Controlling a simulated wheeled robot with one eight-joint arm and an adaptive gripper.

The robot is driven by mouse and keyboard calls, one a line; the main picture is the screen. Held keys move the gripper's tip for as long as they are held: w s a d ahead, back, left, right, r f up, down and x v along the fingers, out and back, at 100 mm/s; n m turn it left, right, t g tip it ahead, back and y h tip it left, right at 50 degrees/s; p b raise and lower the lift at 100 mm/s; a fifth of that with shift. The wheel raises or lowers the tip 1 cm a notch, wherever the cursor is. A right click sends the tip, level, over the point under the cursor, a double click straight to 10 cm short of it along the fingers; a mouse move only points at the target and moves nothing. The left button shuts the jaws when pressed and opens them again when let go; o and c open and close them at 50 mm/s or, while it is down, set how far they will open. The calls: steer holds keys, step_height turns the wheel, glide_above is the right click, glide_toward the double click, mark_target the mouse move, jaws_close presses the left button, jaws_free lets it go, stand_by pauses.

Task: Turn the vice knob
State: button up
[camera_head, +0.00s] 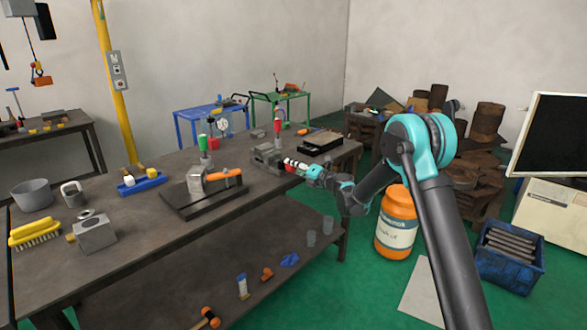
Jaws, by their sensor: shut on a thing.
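The grey vice (267,158) sits on the dark workbench (130,280) near its right part. My gripper (291,165) reaches in from the right and is at the vice's right side, shut on the vice knob. The knob is small in the head view and mostly hidden by the fingers, so its turn angle cannot be told. Red and white parts show at the fingertips.
A red-handled tool (279,125) stands upright close behind the vice. A black tray (318,143) lies right of it. A block with an orange-handled tool (225,175) is to the left. An orange jar (396,213) stands on the floor near my arm.

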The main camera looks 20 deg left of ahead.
steer(key=shift+f+m, duration=0.1)
steer(key=shift+m, duration=1.4)
steer(key=o, duration=1.2)
steer(key=shift+c, duration=0.2)
steer(key=shift+d, duration=0.15)
steer(key=v, duration=0.7)
steer(key=shift+d, duration=0.4)
steer(key=shift+s, duration=0.15)
